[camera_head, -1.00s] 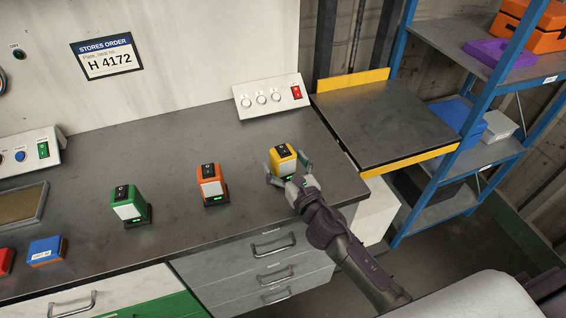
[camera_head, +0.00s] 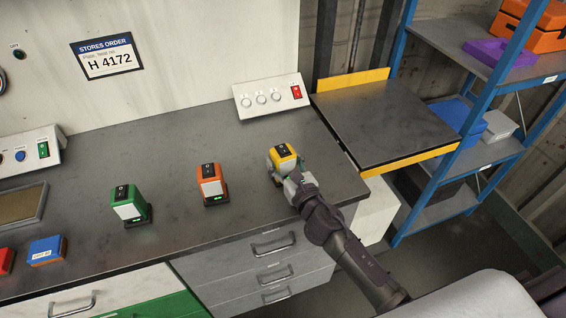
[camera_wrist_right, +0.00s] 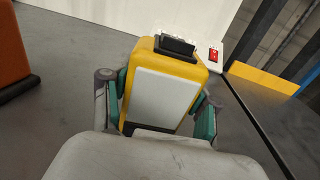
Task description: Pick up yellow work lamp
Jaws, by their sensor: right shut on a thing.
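The yellow work lamp (camera_head: 284,152) stands upright on the grey bench top, near its right end. It has a black switch on top and a pale front panel, which show in the right wrist view (camera_wrist_right: 163,92). My right gripper (camera_head: 283,168) is shut on the lamp, with one finger pad against each side of it (camera_wrist_right: 160,105). The lamp's lower part is hidden behind the gripper. My left gripper is not in view.
An orange lamp (camera_head: 211,184) and a green lamp (camera_head: 128,205) stand to the left on the bench (camera_head: 170,172). A white switch panel (camera_head: 270,97) is behind. A side table (camera_head: 385,122) with yellow edges and a blue-framed shelf (camera_head: 462,150) are at right.

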